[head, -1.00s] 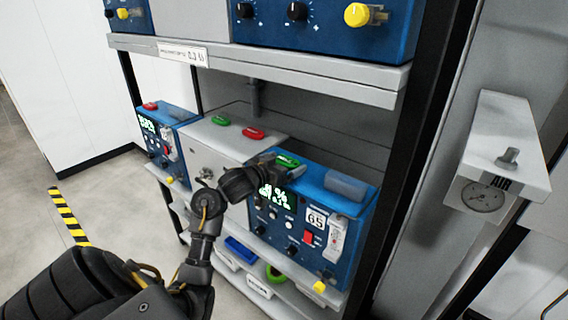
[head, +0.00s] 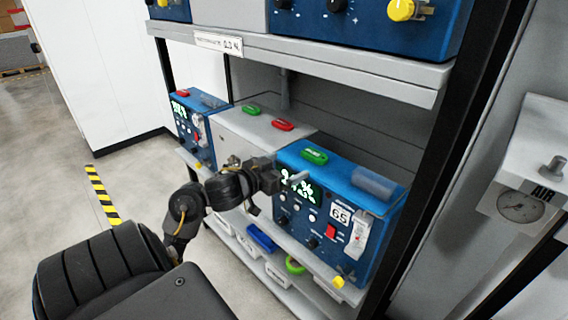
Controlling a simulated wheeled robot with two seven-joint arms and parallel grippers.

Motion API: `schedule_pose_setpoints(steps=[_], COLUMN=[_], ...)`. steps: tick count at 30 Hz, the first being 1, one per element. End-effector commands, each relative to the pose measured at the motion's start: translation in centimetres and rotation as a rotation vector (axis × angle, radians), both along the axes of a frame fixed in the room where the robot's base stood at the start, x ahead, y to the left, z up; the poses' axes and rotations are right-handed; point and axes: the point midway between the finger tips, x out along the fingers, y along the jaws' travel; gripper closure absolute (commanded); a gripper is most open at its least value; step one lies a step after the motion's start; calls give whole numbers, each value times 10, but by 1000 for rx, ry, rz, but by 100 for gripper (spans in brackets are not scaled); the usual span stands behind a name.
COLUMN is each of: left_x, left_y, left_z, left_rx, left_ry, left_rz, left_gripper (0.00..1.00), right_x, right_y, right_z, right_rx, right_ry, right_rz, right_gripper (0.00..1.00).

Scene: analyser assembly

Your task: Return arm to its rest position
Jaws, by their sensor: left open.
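My left arm comes in from the lower left. Its gripper (head: 292,182) is open, in front of the upper left part of the blue analyser (head: 345,222) marked 65. It partly covers the lit green display (head: 305,186). I cannot tell whether a fingertip touches the analyser. A green handle-shaped piece (head: 314,156) lies on top of that analyser, just above the gripper, apart from it. My right gripper is out of view.
The shelf (head: 400,81) above overhangs the analysers. A grey unit (head: 238,131) carries a green and a red piece. Another blue analyser (head: 190,128) stands to the left. Bins sit below, with a blue piece (head: 262,237). A pressure gauge (head: 521,206) is at right. Open floor lies left.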

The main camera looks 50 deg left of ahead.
Motion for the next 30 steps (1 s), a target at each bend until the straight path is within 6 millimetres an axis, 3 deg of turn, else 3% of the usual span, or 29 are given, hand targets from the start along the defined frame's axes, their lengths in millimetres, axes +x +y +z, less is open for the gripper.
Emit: schedule_pose_setpoints(steps=[17, 20, 23, 26, 30], left_x=[-2, -2, -7, -25, -77], left_y=[0, -4, -18, -44, -93], left_z=[0, -7, -37, -90, -170], left_rx=[0, 7, 34, 78, 127], left_ry=[0, 15, 78, 213, 488], left_rz=[0, 5, 30, 68, 82], left_gripper=[1, 1, 1, 1, 1], right_x=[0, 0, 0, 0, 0], right_y=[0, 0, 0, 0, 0], right_z=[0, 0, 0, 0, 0], right_rx=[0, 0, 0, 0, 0], right_ry=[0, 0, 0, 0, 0], right_rz=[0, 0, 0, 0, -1], right_gripper=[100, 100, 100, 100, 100])
